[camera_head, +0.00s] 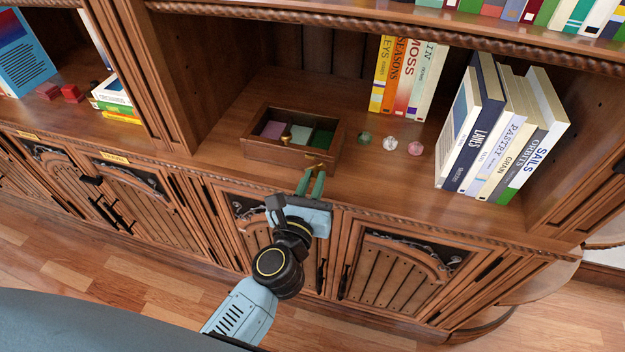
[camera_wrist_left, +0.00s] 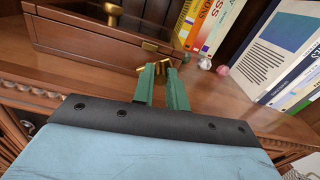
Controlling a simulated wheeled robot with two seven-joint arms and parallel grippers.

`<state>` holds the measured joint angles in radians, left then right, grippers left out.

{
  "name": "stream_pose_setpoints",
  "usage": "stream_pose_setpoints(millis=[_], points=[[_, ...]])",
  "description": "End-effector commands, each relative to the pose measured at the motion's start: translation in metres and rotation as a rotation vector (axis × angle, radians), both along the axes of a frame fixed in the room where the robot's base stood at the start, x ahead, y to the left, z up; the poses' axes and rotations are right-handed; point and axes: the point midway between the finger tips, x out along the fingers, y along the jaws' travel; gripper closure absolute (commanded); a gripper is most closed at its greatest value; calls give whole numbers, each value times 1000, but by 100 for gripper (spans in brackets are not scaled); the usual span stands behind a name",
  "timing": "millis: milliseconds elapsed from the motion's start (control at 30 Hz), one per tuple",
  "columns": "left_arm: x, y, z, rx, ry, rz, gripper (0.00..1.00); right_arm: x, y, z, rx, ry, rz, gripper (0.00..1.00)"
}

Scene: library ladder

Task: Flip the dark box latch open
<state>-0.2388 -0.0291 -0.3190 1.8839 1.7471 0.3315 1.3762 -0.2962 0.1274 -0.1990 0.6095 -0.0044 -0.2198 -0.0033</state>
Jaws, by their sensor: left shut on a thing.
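The dark wooden box (camera_head: 258,142) sits on the shelf, with pink, pale and green compartments showing and a brass knob (camera_head: 285,138) over them. Its front wall (camera_wrist_left: 90,38) fills the upper left of the left wrist view. A small brass latch (camera_head: 316,161) is at the right part of the box front; brass also shows at the fingertips in the left wrist view (camera_wrist_left: 163,67). My left gripper (camera_head: 311,180) has green fingers reaching in from the front, closed on the latch. The fingers partly hide the latch. My right gripper is not in view.
Three small faceted stones, green, clear (camera_head: 390,143) and pink, lie right of the box. Upright books (camera_head: 405,78) stand behind them, and leaning books (camera_head: 500,130) stand further right. Shelf in front of the stones is bare.

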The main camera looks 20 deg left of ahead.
Motion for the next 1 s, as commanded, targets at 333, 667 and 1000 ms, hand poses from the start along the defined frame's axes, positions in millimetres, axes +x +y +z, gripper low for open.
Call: stream_pose_setpoints(millis=[333,667,1000], points=[[0,-3,-4,218,6,-1,100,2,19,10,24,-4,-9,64],[0,-6,-10,459,11,-1,100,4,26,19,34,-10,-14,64],[0,-6,-14,595,14,-1,100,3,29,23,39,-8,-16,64]])
